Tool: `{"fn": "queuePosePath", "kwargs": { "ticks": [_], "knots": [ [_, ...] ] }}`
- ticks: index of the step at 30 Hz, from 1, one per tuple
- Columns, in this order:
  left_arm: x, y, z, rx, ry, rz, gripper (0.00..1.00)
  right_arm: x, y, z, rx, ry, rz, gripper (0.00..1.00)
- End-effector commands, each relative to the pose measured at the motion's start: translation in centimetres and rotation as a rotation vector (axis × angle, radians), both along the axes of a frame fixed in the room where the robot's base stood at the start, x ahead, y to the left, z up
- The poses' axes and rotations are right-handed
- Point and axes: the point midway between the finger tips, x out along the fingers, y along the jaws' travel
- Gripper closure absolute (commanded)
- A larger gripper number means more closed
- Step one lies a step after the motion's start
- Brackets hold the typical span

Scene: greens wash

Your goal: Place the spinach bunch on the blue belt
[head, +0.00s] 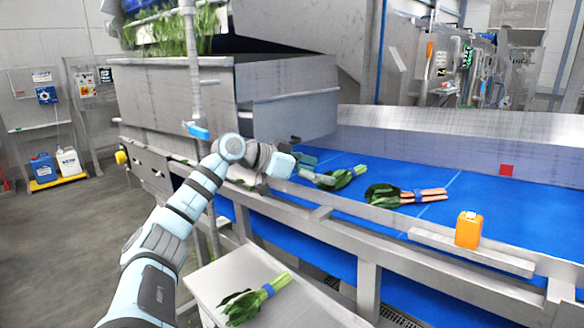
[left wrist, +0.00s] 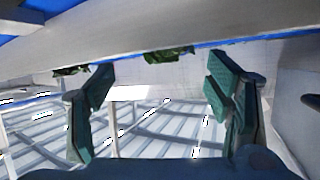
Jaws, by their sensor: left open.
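A leafy green bunch (head: 345,178) lies on the blue belt (head: 470,200), just right of my left gripper (head: 308,170). Another green bunch (head: 255,299), with pale green stems and a blue band, lies on the steel side table (head: 215,278). I cannot tell for sure which is the spinach. My left gripper is open, with nothing between its fingers in the left wrist view (left wrist: 160,95). Dark green leaves (left wrist: 170,55) show beyond the fingertips there, apart from them. My right gripper is not in view.
A bunch with pinkish stems and a blue band (head: 405,195) lies further right on the belt. An orange bottle (head: 468,230) stands on the belt's near metal rail (head: 400,228). A steel hopper (head: 220,95) rises behind my left arm. The belt's right part is clear.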

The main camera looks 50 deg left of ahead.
Motion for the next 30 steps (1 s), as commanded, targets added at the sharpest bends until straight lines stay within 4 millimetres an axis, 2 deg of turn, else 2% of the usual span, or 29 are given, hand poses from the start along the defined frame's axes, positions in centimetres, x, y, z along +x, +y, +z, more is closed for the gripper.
{"fn": "queuePosePath", "kwargs": {
  "ticks": [1, 3, 9, 15, 30],
  "knots": [
    [-1.0, 0.4, -0.9, 0.008, 0.004, 0.003, 0.27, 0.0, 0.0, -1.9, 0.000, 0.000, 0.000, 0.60],
    [-2.6, 0.9, -0.5, 0.006, 0.004, 0.003, 0.27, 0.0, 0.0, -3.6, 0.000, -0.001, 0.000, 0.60],
    [-7.0, 2.0, 1.6, 0.003, 0.001, 0.001, 0.27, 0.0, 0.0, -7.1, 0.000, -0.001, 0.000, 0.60],
    [-9.1, 2.6, 3.2, 0.000, 0.002, -0.001, 0.27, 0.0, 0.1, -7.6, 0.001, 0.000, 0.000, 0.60],
    [-9.2, 2.6, 3.4, 0.000, 0.003, -0.002, 0.27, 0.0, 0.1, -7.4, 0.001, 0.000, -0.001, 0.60]
  ]
}}
